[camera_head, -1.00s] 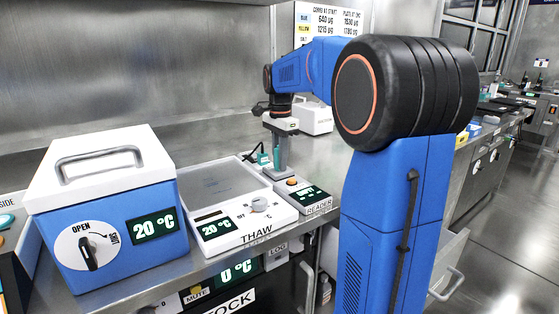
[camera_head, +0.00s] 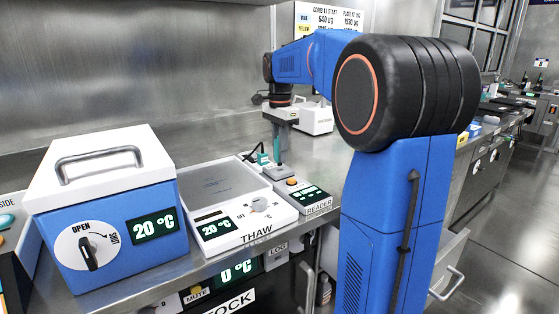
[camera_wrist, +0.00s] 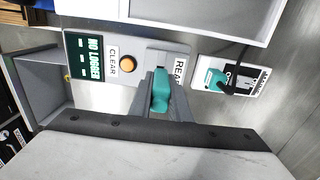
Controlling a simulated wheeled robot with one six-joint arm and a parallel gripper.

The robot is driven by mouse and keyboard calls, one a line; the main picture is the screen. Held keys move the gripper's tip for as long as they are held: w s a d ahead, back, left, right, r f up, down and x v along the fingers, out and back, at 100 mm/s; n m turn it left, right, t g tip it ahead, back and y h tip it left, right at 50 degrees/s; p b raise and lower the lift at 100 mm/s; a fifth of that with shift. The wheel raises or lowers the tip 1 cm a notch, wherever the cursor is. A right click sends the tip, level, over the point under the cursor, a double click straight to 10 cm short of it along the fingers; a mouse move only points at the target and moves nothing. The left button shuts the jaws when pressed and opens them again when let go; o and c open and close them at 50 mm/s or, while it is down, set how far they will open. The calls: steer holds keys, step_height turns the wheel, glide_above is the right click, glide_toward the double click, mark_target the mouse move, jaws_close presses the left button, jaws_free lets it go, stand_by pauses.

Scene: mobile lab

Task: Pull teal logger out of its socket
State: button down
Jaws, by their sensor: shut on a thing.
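The teal logger (camera_wrist: 160,92) is held between the two fingers of my gripper (camera_wrist: 163,100), which is shut on it, in the wrist view. In the head view my gripper (camera_head: 278,150) is above the reader (camera_head: 297,184), with the teal logger (camera_head: 276,149) showing between its fingers. The reader's face (camera_wrist: 108,55) carries an orange button marked CLEAR, and its dark display (camera_wrist: 87,56) reads NO LOGGER. The logger looks raised above the reader; its lower end and the socket opening are partly hidden by the fingers.
A second teal piece (camera_wrist: 215,78) sits on a white plate with a dark cord, beside the reader. The white THAW unit (camera_head: 235,220) is left of the reader, then a blue box with a white lid (camera_head: 105,205). A white device (camera_head: 316,120) stands behind. Bare steel bench lies behind the THAW unit.

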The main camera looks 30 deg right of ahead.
steer(key=shift+r, duration=1.45)
